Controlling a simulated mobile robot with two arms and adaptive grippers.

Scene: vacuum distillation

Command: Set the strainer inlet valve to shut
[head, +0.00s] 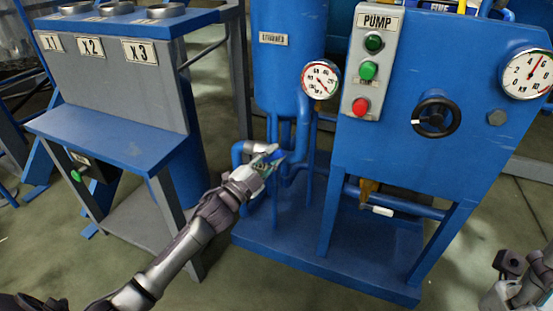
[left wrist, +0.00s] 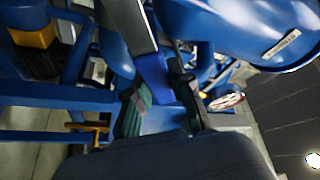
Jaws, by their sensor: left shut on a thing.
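The blue strainer vessel (head: 290,65) stands on a blue skid, with a nameplate on its front. My left gripper (head: 268,162) reaches the pipework below it. In the left wrist view, the fingers (left wrist: 160,100) are closed around a blue part (left wrist: 153,74), which looks like the strainer inlet valve's handle. The fingers cover much of it, so its exact turn is hard to read. The strainer vessel also shows at the upper right there (left wrist: 245,25). My right gripper (head: 512,268) is at the lower right edge, partly cut off, its jaws unclear.
A blue panel (head: 440,150) with pump buttons, gauges and a black handwheel (head: 435,114) stands to the right. A white-tipped lever (head: 382,211) sits below it. A grey-blue stand (head: 115,140) is at the left. The floor in front is clear.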

